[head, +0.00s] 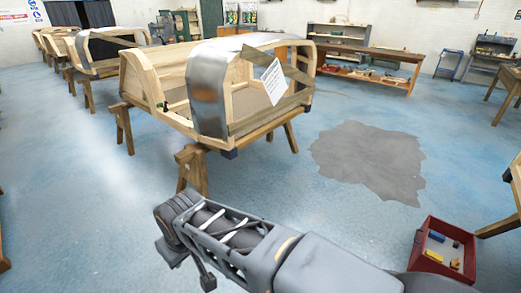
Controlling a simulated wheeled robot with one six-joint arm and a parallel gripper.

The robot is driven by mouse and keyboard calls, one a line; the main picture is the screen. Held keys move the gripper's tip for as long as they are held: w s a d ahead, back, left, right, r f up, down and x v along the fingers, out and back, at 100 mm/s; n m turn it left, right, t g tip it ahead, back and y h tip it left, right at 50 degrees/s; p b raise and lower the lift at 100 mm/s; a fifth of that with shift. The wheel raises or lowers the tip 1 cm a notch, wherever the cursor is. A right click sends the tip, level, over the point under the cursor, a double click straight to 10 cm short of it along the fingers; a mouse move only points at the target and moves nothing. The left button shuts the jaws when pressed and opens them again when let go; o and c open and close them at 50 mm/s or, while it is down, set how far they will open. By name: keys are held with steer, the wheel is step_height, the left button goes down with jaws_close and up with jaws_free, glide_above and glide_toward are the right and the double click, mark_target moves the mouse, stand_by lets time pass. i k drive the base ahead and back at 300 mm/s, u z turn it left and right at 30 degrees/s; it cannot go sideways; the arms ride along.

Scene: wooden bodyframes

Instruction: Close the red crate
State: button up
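The red crate (455,230) is on the blue floor at the lower right of the head view. Its top is open, and small blue, yellow and dark items lie inside. No lid can be made out, and my arm covers part of its lower left side. My gripper (187,262) is at the lower middle left, well to the left of the crate. It points away from the crate and touches nothing that I can see. Its dark fingers are seen at an angle, so their opening is unclear.
A wooden bodyframe (245,85) with a grey panel stands on sawhorses (191,170) ahead. More bodyframes (100,50) are at the back left. A workbench (368,70) lines the back wall. A wooden table leg (497,226) is right of the crate. Floor around a grey patch (368,160) is clear.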

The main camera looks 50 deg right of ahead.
mark_target(418, 262)
steer(key=z, duration=3.5)
steer(key=i, duration=2.6)
steer(key=u, duration=0.6)
